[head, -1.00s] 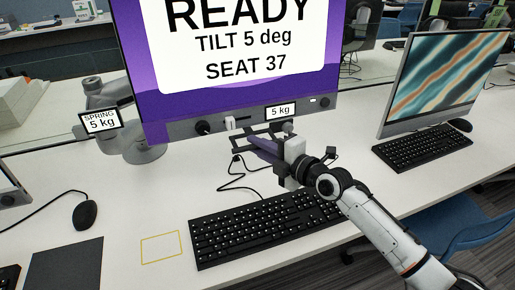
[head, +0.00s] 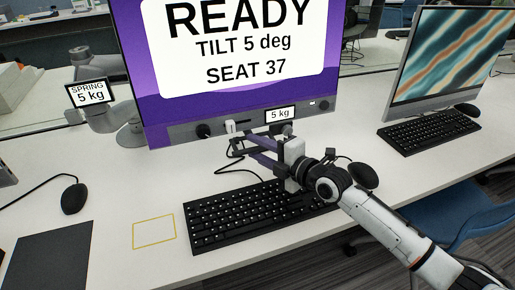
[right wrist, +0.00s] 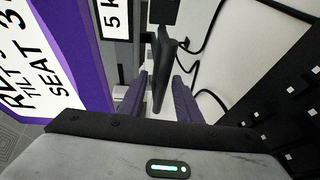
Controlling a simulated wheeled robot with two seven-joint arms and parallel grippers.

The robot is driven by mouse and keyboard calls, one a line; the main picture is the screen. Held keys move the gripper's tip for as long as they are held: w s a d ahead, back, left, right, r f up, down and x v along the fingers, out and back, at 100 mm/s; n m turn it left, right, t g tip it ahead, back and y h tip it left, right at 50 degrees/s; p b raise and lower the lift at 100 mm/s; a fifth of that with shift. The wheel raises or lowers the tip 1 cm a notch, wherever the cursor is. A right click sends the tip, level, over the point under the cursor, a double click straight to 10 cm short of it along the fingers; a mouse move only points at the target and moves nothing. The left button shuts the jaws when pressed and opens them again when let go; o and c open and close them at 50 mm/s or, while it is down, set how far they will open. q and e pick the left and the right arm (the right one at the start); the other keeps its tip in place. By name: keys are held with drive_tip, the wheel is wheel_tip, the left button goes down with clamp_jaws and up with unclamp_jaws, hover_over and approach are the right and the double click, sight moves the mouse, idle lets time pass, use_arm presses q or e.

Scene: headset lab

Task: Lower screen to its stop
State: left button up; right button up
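The screen (head: 240,60) is a large purple-bordered monitor reading "READY, TILT 5 deg, SEAT 37", on a grey arm (head: 103,118) at its left. Its lower grey bezel (head: 180,135) hangs above the desk. My right gripper (head: 246,148) is just under the bezel, near a small "5 kg" label (head: 280,114). In the right wrist view, its two purple fingers (right wrist: 160,92) stand apart on either side of a dark narrow bar (right wrist: 164,65), with gaps visible; contact is not clear. The screen's edge (right wrist: 92,60) is at the left there. My left gripper is out of view.
A black keyboard (head: 240,217) lies below my right gripper. A yellow outlined square (head: 154,232), a dark mat (head: 45,262) and a mouse (head: 73,198) are to the left. A second monitor (head: 440,55) and keyboard (head: 428,129) stand at right. A cable (head: 226,169) runs on the desk.

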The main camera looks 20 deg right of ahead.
drive_tip(key=v, duration=1)
drive_tip(key=shift+s+d+p, duration=0.1)
drive_tip(key=shift+p, duration=0.25)
